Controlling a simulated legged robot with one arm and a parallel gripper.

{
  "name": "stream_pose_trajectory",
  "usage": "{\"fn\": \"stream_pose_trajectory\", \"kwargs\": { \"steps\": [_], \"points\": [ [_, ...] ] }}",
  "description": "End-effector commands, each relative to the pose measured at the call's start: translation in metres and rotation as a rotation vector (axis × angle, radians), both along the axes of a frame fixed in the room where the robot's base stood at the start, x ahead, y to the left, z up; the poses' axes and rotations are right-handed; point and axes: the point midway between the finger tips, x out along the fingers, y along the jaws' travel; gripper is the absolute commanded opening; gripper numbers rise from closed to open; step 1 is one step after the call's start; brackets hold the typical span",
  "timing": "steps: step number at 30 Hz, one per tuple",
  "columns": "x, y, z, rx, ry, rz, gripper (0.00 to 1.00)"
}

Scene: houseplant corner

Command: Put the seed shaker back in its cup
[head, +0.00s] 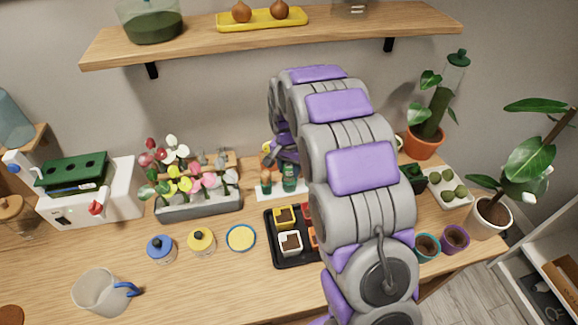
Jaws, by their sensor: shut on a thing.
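My gripper (279,155) is at the back of the bench, left of my arm, above a pale tray (268,194). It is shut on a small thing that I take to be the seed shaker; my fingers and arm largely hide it. A green bottle-like item (289,180) stands just below the gripper, and a smaller green and orange item (265,183) is to its left. I cannot tell from this view which holder is the shaker's cup, or whether the shaker touches it.
A planter of flowers (198,205) stands left of the gripper. A black tray with small pots (285,254) is in front. A wall shelf (200,38) hangs above. My arm hides the bench behind it.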

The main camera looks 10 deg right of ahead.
Motion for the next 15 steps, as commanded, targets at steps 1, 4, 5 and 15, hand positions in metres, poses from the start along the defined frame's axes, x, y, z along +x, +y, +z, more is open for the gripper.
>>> {"fn": "stream_pose_trajectory", "kwargs": {
  "steps": [1,4,5,15],
  "points": [
    [0.0001,-0.0001,-0.0002,0.000,0.000,0.000,0.09],
    [0.0001,-0.0001,-0.0001,0.000,0.000,0.000,0.09],
    [0.0000,0.0000,-0.0001,0.000,0.000,0.000,0.09],
    [0.0000,0.0000,-0.0001,0.000,0.000,0.000,0.52]
  ]
}}
